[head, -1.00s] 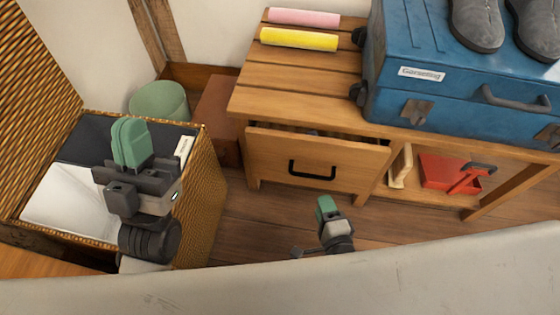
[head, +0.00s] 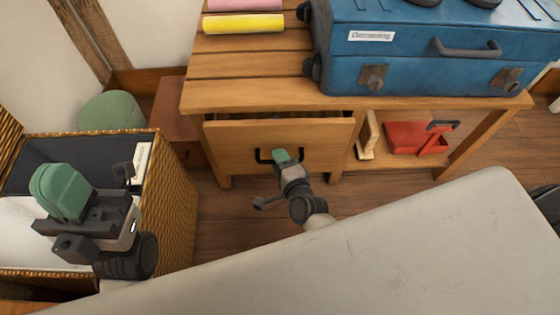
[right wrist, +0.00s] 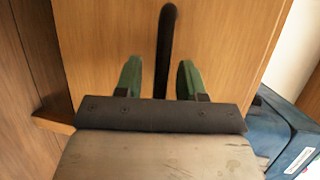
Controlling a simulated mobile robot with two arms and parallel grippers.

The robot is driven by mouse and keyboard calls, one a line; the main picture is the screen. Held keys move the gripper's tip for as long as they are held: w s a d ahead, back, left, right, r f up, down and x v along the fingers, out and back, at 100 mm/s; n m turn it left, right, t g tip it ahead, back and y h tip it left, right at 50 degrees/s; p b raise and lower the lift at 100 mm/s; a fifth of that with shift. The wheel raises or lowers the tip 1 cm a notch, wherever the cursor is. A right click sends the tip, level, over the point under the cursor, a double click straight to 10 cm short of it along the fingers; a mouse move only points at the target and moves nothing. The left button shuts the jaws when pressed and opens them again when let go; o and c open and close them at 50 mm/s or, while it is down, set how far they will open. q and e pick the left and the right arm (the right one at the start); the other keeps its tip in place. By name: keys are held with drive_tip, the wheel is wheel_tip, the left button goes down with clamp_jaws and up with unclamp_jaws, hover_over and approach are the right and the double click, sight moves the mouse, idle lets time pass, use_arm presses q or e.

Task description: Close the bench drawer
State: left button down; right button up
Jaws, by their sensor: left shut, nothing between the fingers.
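The wooden bench (head: 235,68) has a drawer (head: 325,142) that stands partly open, with a dark gap showing above its front. A black handle (head: 262,157) is on the drawer front. My right gripper (head: 281,156) is at the handle and partly covers it. In the right wrist view, the right gripper's green fingers (right wrist: 158,80) are apart, one on each side of the black handle bar (right wrist: 166,45). I cannot tell whether they touch it. My left gripper (head: 60,192) is shut and empty above the wicker basket at the left.
The open wicker basket (head: 176,205) stands left of the bench. A blue case (head: 405,60) and a yellow roll (head: 243,24) lie on the bench top. A red tray (head: 405,138) is on the lower shelf. A pale surface (head: 400,240) fills the foreground.

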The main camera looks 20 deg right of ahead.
clamp_jaws()
drive_tip(key=w, duration=0.2)
drive_tip(key=w+d, duration=0.1)
drive_tip(key=w, duration=0.1)
drive_tip(key=shift+w+d+r, duration=0.1)
drive_tip(key=shift+d, duration=0.05)
drive_tip(key=shift+c, duration=1.9)
unclamp_jaws()
drive_tip(key=o, duration=0.4)
drive_tip(key=shift+w, duration=0.1)
